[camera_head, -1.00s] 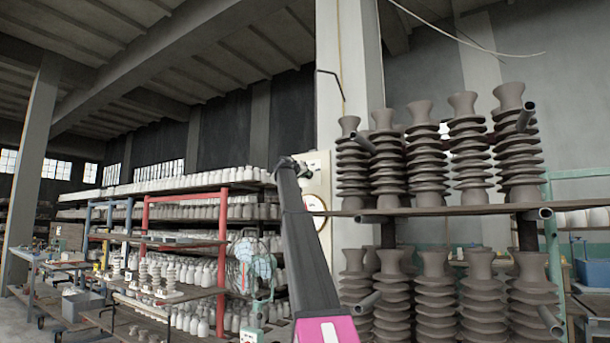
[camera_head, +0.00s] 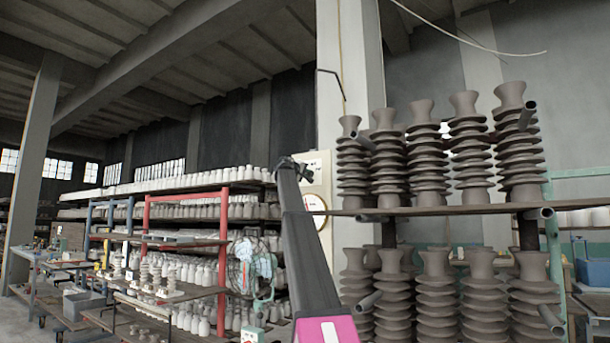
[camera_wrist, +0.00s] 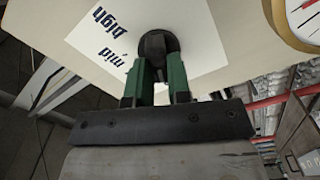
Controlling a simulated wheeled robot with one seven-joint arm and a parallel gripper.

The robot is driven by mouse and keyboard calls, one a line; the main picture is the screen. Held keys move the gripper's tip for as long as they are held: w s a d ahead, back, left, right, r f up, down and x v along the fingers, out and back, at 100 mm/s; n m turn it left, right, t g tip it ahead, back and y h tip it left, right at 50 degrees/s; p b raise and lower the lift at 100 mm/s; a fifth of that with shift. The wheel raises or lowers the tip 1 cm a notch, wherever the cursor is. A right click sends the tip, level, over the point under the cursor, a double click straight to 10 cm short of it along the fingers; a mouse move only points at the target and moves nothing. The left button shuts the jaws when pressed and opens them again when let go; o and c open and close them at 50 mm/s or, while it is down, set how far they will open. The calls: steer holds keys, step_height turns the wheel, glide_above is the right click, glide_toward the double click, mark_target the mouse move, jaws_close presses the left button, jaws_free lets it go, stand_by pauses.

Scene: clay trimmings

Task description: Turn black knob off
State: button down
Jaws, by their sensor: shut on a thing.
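The black knob (camera_wrist: 157,45) is on a white label plate with dark lettering (camera_wrist: 110,45) in the wrist view. The plate sits on a cream panel (camera_wrist: 210,75). My gripper (camera_wrist: 160,66) has two green fingers, one on each side of the knob, and is shut on it. The fingers cover part of the knob's lower sides. In the head view, my gripper (camera_head: 303,170) is at the cream panel (camera_head: 322,180) on the pillar. The knob cannot be made out there.
A round gauge (camera_head: 316,211) is on the panel below my gripper; it also shows in the wrist view (camera_wrist: 297,18). Racks of stacked ribbed clay pieces (camera_head: 430,170) stand close on the right. A fan (camera_head: 252,265) and shelves of white pieces (camera_head: 190,212) stand left.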

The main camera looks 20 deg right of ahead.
steer(key=shift+f, duration=0.15)
stand_by(0.4)
steer(key=c, duration=1.1)
jaws_free()
steer(key=shift+o, duration=0.2)
steer(key=v, duration=1)
steer(key=shift+s+a, duration=0.3)
